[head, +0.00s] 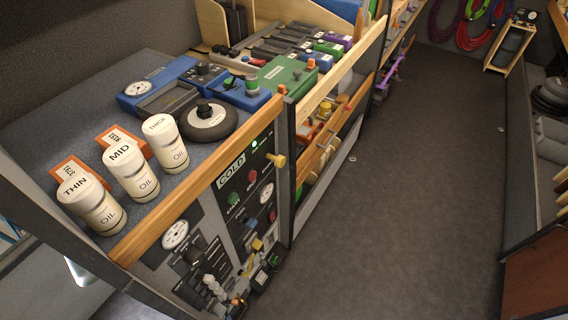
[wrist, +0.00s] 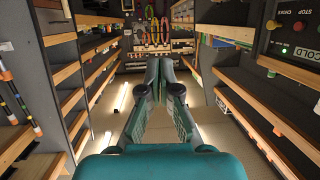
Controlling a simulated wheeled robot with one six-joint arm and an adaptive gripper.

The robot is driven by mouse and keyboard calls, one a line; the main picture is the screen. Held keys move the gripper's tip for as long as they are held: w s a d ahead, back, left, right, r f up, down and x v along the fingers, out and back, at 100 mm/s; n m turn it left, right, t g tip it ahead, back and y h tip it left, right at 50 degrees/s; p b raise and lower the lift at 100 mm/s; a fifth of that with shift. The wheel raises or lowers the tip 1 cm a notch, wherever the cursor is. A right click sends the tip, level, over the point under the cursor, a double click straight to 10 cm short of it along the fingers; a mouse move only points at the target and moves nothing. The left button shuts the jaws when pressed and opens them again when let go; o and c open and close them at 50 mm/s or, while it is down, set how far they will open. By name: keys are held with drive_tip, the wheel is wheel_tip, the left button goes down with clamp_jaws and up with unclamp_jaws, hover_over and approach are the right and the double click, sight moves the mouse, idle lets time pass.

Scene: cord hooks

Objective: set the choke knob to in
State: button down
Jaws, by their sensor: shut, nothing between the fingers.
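A yellow knob (head: 277,160) sits at the upper right of the dark control panel (head: 262,190) in the head view and stands out from its face. It also shows at the upper right of the wrist view (wrist: 271,25), close to lettering that reads CHOKE, so I take it as the choke knob. My gripper (wrist: 158,70) is shut and empty in the wrist view. It points down the aisle and is apart from the knob, which lies to its right. I cannot make out my gripper in the head view.
A red button (head: 251,177) and a green button (head: 233,198) sit near the COLD label (head: 231,171). A wooden rail (head: 200,185) edges the bench above the panel. OIL canisters (head: 130,173) stand on the bench. The aisle floor (head: 400,180) is clear.

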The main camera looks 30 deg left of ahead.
drive_tip(key=w+a+f+m+y, duration=0.2)
drive_tip(key=w+a+f+m, duration=0.1)
drive_tip(key=w+f, duration=0.55)
drive_tip(key=m+g+y, duration=0.1)
drive_tip(key=m+y, duration=0.6)
drive_tip(key=y, duration=0.3)
approach(285, 160)
drive_tip(key=w+d+x, duration=0.1)
drive_tip(key=x, duration=0.4)
drive_tip(key=shift+a, duration=0.9)
drive_tip(key=shift+s, duration=0.1)
